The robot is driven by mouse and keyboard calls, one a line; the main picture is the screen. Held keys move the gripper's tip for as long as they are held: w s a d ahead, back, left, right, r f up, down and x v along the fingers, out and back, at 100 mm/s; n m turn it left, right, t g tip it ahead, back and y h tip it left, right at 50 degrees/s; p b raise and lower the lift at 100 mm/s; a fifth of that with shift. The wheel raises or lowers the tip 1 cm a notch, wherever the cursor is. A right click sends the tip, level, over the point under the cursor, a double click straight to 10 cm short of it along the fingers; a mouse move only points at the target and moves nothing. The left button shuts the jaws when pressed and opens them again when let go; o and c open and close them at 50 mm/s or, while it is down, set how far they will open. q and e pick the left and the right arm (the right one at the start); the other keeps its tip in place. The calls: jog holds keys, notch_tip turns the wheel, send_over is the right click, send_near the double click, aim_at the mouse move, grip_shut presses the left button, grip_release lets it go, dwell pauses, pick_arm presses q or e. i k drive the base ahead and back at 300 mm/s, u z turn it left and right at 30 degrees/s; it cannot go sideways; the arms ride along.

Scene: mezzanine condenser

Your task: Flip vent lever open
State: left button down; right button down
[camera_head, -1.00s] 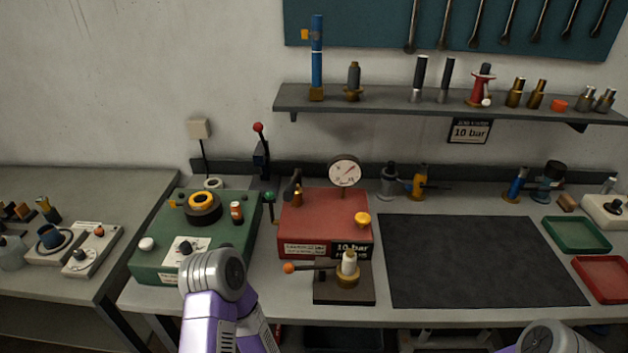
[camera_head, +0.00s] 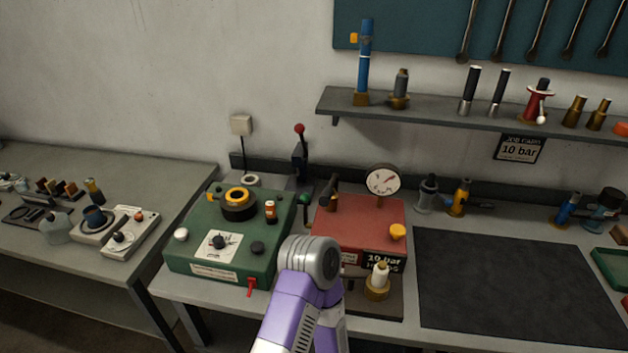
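I cannot tell for sure which handle is the vent lever. A small red lever (camera_head: 251,287) hangs at the front lower edge of the green box (camera_head: 205,262). A black upright lever with a red ball (camera_head: 299,150) stands at the back of the bench. A dark lever (camera_head: 331,192) sits at the back left of the red gauge box (camera_head: 345,228). My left arm comes up from the bottom centre and hides part of the red box's front and the base before it. Neither gripper shows.
A pressure gauge (camera_head: 382,181) rises from the red box. A brass fitting with a white top (camera_head: 379,279) stands before it. A black mat (camera_head: 505,285) lies clear at right. A shelf (camera_head: 440,108) with tools hangs above. A second bench (camera_head: 175,180) stands at left.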

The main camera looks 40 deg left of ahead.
aim_at(305, 198)
jog(key=i, duration=0.3)
jog(key=u, duration=0.75)
